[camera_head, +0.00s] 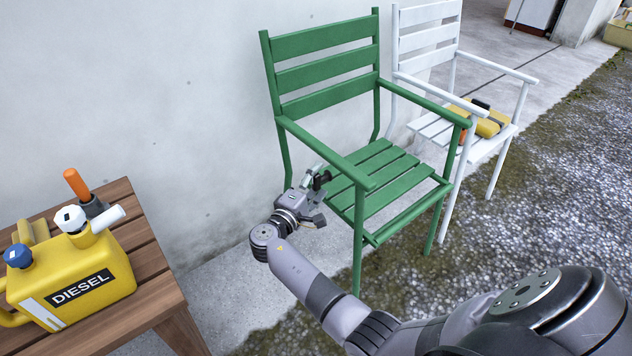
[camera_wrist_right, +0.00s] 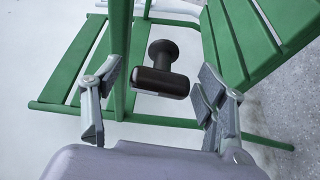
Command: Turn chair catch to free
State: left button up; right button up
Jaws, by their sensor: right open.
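The green chair (camera_head: 375,165) stands against the wall, its slatted seat and back in full view. Its catch (camera_wrist_right: 160,78), a black T-shaped handle with a round base, shows in the right wrist view; its crossbar lies level across that picture. In the head view a small dark part of it (camera_head: 321,179) shows at the chair's left side. My right gripper (camera_head: 312,192) is at that side, and in the wrist view its open fingers (camera_wrist_right: 158,88) stand either side of the catch, with gaps on both sides. My left gripper is out of view.
A wooden table (camera_head: 150,262) at the left holds a yellow diesel can (camera_head: 75,280) and an orange-handled tool (camera_head: 77,184). A white chair (camera_head: 480,140) with yellow items on its seat stands close behind the green one. The wall (camera_head: 150,90) is close behind my right gripper.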

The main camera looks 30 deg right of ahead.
jog(key=v, duration=1.2)
dwell(0.3)
